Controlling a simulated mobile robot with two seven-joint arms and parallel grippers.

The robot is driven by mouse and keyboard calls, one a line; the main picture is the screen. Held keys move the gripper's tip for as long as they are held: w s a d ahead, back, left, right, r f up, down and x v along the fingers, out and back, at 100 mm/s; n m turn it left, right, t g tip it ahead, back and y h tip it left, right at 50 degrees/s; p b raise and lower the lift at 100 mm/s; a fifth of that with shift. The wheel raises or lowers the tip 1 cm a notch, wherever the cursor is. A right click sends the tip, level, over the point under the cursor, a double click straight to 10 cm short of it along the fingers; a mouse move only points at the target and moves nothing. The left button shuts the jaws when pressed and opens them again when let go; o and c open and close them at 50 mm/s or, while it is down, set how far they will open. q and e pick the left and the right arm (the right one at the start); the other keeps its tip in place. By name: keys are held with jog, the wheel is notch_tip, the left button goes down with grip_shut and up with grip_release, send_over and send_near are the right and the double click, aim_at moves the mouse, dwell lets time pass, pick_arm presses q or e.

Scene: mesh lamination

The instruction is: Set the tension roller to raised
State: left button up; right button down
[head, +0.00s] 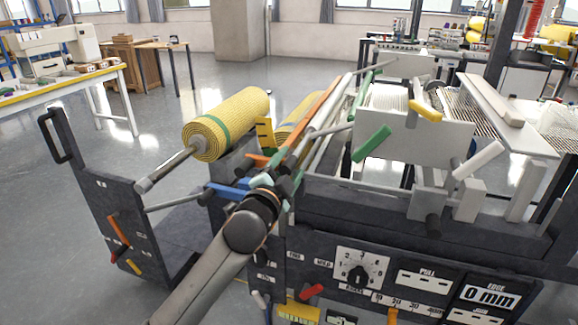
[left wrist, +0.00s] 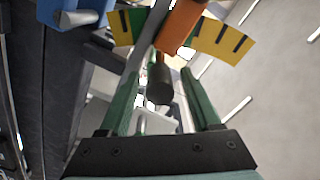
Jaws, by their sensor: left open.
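My left gripper (head: 284,184) is at the near end of the long rollers, beside a yellow scale with black marks (head: 265,133) and an orange part (head: 258,159). In the left wrist view, its green fingers (left wrist: 163,78) are open, with a dark cylindrical knob (left wrist: 160,88) showing between them. I see no finger clearly touching the knob. An orange block (left wrist: 181,26) lies just beyond the knob, in front of the yellow scale (left wrist: 226,42). Which bar is the tension roller is not clear; my arm partly hides this area. My right gripper does not show.
A yellow mesh roll (head: 228,122) sits on a shaft at left. A blue part (head: 229,190) is close to my gripper, and also in the left wrist view (left wrist: 75,15). A green handle (head: 371,143) and white handle (head: 478,160) stick out at right. A dial panel (head: 360,270) is below.

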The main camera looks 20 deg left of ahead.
pick_arm(q)
grip_shut()
dwell(0.4)
dwell(0.9)
